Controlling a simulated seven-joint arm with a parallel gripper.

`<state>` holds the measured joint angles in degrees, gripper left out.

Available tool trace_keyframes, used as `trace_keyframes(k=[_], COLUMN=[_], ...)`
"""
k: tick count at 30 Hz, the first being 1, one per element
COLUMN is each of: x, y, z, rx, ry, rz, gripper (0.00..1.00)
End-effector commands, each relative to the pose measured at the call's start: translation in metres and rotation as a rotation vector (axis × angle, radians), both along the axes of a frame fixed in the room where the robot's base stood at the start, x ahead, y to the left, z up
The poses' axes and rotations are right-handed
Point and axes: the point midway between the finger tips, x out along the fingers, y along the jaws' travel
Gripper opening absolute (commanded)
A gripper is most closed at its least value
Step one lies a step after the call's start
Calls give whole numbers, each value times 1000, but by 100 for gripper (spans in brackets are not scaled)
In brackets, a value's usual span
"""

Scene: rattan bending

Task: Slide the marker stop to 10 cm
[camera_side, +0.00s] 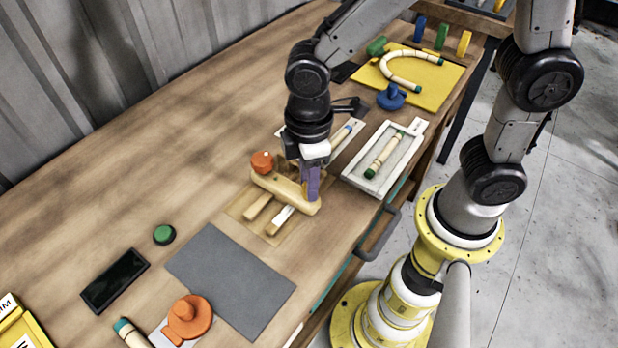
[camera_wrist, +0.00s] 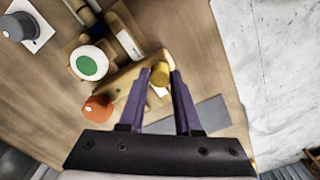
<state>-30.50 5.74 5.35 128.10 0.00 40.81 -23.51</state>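A pale wooden crossbar (camera_side: 285,190) lies across wooden rails with a white strip (camera_side: 283,217); I take it to be the marker stop, though no label shows. An orange knob (camera_side: 262,162) sits at its left end and also shows in the wrist view (camera_wrist: 97,107). My gripper (camera_side: 311,198) points down at the crossbar's right part. In the wrist view its purple fingers (camera_wrist: 160,72) are apart, with a yellow round piece (camera_wrist: 161,77) showing between their tips. I cannot tell whether they touch it. Scale marks are not readable.
A grey mat (camera_side: 230,280), green button (camera_side: 164,235) and black tray (camera_side: 115,280) lie to the left. A white tray (camera_side: 350,178) holding a green-tipped rod stands to the right. Behind it are a blue knob (camera_side: 391,97) and a yellow board (camera_side: 435,90) with a bent rod.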

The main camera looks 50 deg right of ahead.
Motion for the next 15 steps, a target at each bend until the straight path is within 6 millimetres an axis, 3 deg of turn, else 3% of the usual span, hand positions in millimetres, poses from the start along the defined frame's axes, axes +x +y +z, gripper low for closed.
trace_keyframes(k=[1, 5, 15], x=[0, 0, 0], y=[0, 0, 0], z=[0, 0, 0], rx=[0, 0, 0], ry=[0, 0, 0], rz=[0, 0, 0], gripper=[21, 0, 0])
